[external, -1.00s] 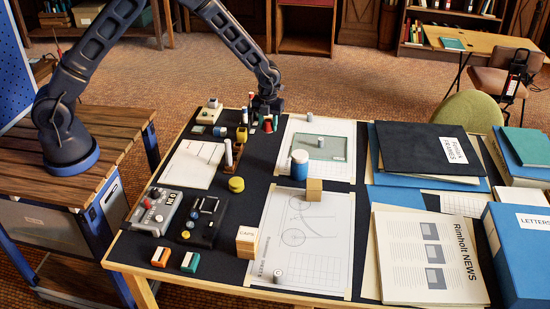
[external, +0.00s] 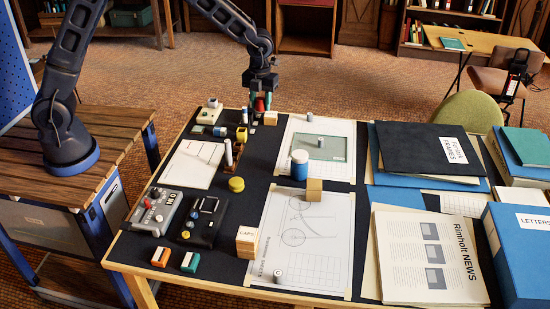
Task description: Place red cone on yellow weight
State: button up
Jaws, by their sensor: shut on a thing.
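My gripper (external: 260,101) is above the far edge of the dark drafting board, shut on the red cone (external: 260,104). The cone shows between the fingertips and is partly hidden by them. It appears raised off the board. The yellow weight (external: 236,185), a low round yellow piece, sits on the dark surface near the middle left of the board, nearer the camera than my gripper. Nothing rests on its top. A smaller yellow and dark piece (external: 242,134) stands farther back, left of and below my gripper in the picture.
A small wooden block (external: 270,118) is just below my gripper. An upright white cylinder (external: 228,153) stands behind the yellow weight. A blue and white can (external: 299,165) and a wooden block (external: 314,190) are to its right. A black device (external: 203,222) is in front.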

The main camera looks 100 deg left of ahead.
notch_tip(320, 180, up, 2)
jog(key=m, duration=0.1)
send_over(236, 181)
notch_tip(236, 181, down, 20)
jog(key=shift+f, duration=0.15)
dwell(0.4)
jog(key=o, duration=1)
